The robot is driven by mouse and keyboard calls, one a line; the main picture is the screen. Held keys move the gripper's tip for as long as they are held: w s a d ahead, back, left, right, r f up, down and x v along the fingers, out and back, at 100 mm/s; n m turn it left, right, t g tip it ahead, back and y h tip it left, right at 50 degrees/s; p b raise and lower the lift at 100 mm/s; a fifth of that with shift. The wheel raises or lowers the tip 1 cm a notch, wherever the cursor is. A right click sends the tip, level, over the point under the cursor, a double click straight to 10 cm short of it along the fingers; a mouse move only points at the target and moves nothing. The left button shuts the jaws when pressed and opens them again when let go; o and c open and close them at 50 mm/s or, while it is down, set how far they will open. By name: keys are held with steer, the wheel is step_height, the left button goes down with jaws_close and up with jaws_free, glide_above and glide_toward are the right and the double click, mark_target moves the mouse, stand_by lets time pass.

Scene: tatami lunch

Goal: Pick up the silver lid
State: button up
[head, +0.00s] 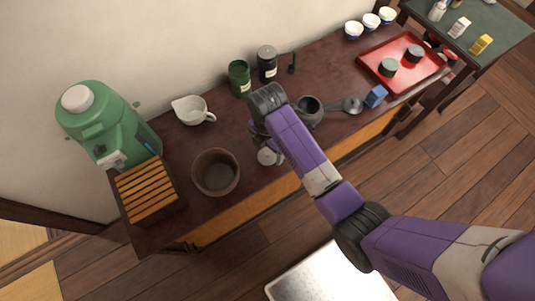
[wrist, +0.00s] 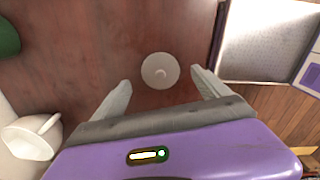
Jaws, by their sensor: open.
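In the head view the lid (head: 267,157) shows only partly, below my gripper (head: 260,143), which hides the rest. My gripper (wrist: 161,77) is open and empty, above the table and pointing down. Its height above the lid is hard to judge.
A brown bowl (head: 215,172) stands left of the lid, a dark pot (head: 309,110) right. A white pitcher (head: 192,110), green canister (head: 239,78) and black canister (head: 267,63) stand behind. A red tray (head: 375,76) and blue cube (head: 376,96) are farther right. The table's front edge is near the lid.

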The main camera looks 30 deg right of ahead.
mark_target(268, 154)
steer(key=shift+f, duration=1.55)
steer(key=shift+c, duration=0.3)
steer(key=c, duration=1)
steer(key=shift+o, duration=0.2)
steer(key=shift+r, duration=0.15)
